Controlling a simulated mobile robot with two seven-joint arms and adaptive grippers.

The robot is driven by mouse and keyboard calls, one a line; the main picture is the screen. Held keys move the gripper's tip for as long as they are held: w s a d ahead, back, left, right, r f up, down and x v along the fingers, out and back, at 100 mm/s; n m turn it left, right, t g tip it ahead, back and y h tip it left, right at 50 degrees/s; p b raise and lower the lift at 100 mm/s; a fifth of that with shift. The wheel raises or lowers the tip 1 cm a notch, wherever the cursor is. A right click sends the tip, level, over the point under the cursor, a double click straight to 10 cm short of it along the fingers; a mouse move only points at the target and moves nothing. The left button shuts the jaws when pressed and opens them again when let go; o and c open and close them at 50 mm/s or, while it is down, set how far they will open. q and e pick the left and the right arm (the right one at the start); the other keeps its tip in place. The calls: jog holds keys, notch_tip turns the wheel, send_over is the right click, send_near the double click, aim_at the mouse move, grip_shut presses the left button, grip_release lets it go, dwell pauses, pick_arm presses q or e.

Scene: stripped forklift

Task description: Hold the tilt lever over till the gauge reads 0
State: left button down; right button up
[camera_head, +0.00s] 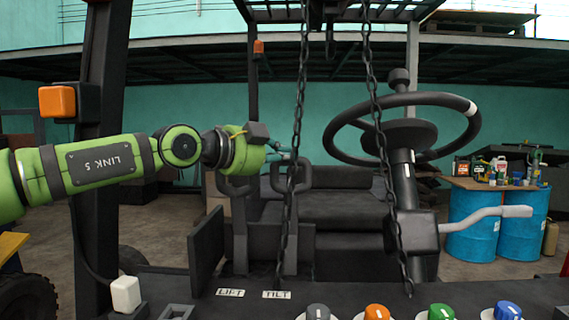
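The LIFT label (230,292) and the TILT label (276,295) are on the dark dash at the bottom. Behind them stand two dark uprights with looped tops, a left one (236,186) and a right one (298,178). I cannot tell for sure that these are the levers. My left gripper (284,152) reaches in from the left, near the tops of both loops. Its fingers are small and partly behind a chain, so I cannot tell its opening or whether it touches anything. No gauge is readable. My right gripper is not in view.
Two hanging chains (300,90) (372,90) cross the view. A steering wheel (345,150) is right of centre. Grey, orange, green and blue knobs (440,312) line the front dash. A dark mast post (105,120) stands left. Blue drums (475,222) stand back right.

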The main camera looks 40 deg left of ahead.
pick_arm(q)
jog(key=shift+s+d, duration=0.25)
jog(key=shift+s, duration=0.2)
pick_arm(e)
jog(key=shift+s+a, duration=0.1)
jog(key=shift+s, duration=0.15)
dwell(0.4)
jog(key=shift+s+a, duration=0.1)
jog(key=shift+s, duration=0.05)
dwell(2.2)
pick_arm(q)
jog(key=shift+a, duration=0.1)
dwell(1.4)
